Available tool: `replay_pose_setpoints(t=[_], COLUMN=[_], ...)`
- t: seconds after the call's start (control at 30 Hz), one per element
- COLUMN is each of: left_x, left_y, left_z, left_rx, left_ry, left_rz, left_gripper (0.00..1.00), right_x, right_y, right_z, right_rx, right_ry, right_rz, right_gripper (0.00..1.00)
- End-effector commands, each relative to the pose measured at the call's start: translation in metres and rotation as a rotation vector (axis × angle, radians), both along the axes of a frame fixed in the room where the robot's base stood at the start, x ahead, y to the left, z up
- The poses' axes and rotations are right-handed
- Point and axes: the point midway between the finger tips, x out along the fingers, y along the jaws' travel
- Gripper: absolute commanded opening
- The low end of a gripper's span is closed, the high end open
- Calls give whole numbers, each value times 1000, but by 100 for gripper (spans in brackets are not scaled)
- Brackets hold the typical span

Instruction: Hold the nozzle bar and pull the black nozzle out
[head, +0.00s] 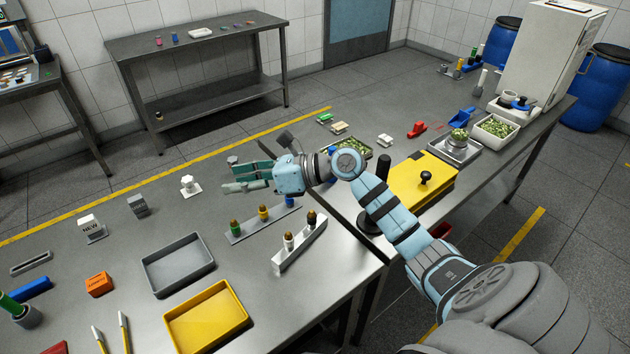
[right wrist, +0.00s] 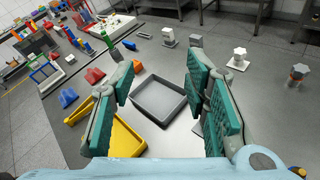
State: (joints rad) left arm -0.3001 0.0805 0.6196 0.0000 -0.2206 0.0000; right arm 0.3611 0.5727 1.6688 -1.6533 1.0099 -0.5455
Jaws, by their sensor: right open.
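I cannot make out the black nozzle in the right wrist view. My left gripper is not in view.
A grey tray (head: 178,264) and a yellow tray (head: 207,318) lie left of the bars. An orange block (head: 99,284) and white labelled stand (head: 92,228) are farther left. A yellow case (head: 418,184) with a black knob lies to the right, across a table gap.

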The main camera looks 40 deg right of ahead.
Motion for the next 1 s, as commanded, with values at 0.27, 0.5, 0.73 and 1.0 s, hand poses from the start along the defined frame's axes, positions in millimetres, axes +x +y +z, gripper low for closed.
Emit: replay_pose_setpoints(t=[0.27,0.5,0.73,1.0], left_x=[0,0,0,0], left_y=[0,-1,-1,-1], left_z=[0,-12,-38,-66], left_rx=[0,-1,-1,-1], left_ry=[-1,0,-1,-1], left_rz=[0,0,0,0], left_gripper=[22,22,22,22], right_x=[-41,-47,-47,-47], right_y=[-150,-157,-156,-156], right_z=[-61,-76,-110,-146], right_rx=[-732,-757,-755,-754], right_ry=[434,469,469,467], right_rz=[105,109,110,110], right_gripper=[42,42,42,42])
